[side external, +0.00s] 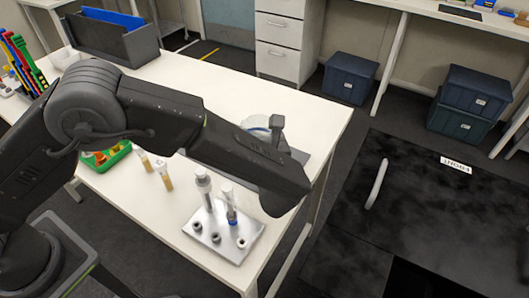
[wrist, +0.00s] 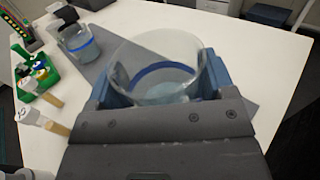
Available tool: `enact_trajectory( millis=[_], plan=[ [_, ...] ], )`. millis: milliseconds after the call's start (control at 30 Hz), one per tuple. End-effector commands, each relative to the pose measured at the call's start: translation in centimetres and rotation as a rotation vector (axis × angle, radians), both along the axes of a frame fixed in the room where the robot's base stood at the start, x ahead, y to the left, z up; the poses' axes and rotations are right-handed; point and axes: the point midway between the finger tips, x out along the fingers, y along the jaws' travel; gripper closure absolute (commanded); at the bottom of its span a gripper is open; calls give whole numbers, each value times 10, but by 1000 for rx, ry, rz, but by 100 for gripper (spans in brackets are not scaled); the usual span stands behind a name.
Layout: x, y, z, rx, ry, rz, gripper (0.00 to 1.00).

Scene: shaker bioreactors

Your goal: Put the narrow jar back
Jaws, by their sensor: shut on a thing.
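My gripper (wrist: 157,88) is shut on a clear, open-topped jar (wrist: 155,50) with a blue band, one blue-grey finger on each side. The jar looks upright; I cannot tell whether its base touches anything. In the side view, part of a jar with blue on it (side external: 256,122) shows behind my arm, beside a grey finger. A second clear jar (wrist: 78,42) with a blue band stands to the left and behind in the wrist view. A dark grey mat (wrist: 102,67) lies beneath this area. The pictures do not settle which jar is the narrow one.
A metal rack (side external: 232,250) with several holders stands at the table's front. Two tubes with tan contents (side external: 143,160) (side external: 163,176) stand left of it. A green tray (wrist: 38,80) of small coloured items is at the left. A dark bin (side external: 113,40) stands at the back.

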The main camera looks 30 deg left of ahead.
Motion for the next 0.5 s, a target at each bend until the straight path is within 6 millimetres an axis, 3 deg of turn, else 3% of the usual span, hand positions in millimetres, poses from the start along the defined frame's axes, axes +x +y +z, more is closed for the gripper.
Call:
enact_trajectory(
  millis=[167, 267, 500],
  plan=[
    [1, -17, -10, 1, -2, 0, 59],
    [1, -18, -14, 1, -2, 0, 59],
    [1, -17, -46, 2, -1, 0, 59]
  ],
)
